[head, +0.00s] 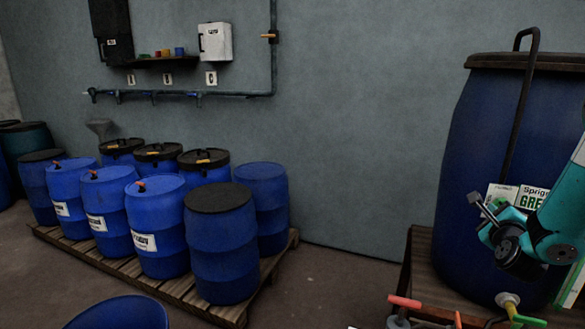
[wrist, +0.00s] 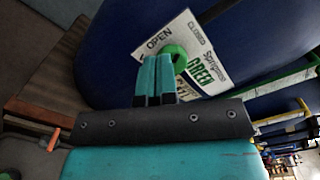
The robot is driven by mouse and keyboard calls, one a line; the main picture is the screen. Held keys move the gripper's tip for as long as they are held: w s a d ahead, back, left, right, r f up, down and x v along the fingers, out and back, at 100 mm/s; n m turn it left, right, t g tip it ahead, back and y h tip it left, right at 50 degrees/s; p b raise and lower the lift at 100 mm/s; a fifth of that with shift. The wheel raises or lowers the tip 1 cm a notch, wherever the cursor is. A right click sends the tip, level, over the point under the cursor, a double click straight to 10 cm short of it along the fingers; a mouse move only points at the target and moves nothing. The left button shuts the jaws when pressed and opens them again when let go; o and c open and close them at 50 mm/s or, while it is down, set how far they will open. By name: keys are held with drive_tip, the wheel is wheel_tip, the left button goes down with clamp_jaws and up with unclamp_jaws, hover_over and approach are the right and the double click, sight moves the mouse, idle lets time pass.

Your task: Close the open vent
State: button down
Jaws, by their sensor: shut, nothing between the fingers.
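A large blue vat (head: 480,150) with a brown lid stands at the right of the head view. In the wrist view, its wall (wrist: 110,45) carries a white placard (wrist: 190,28) marked OPEN and CLOSED, with a round green knob (wrist: 176,50) on it. My gripper (wrist: 153,58) is shut and empty, its teal fingers just in front of the knob and partly covering it. I cannot tell whether they touch. The knob's pointing direction is unclear. In the head view my gripper (head: 477,201) is at the vat's front, beside a green-lettered label (head: 532,197).
Several blue barrels (head: 158,230) stand on a wooden pallet (head: 170,288) at left. A pipe (head: 190,94) and white box (head: 215,42) are on the wall. Red-handled (head: 404,302) and yellow-and-green fittings (head: 510,303) are low by the vat. Floor between pallet and vat is clear.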

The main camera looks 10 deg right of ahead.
drive_tip(key=shift+r+p+x, duration=0.15)
drive_tip(key=shift+p+x, duration=0.7)
drive_tip(key=shift+p, duration=0.45)
drive_tip(key=shift+r+p+x, duration=0.15)
drive_tip(key=shift+p+x, duration=0.7)
drive_tip(key=shift+p, duration=0.45)
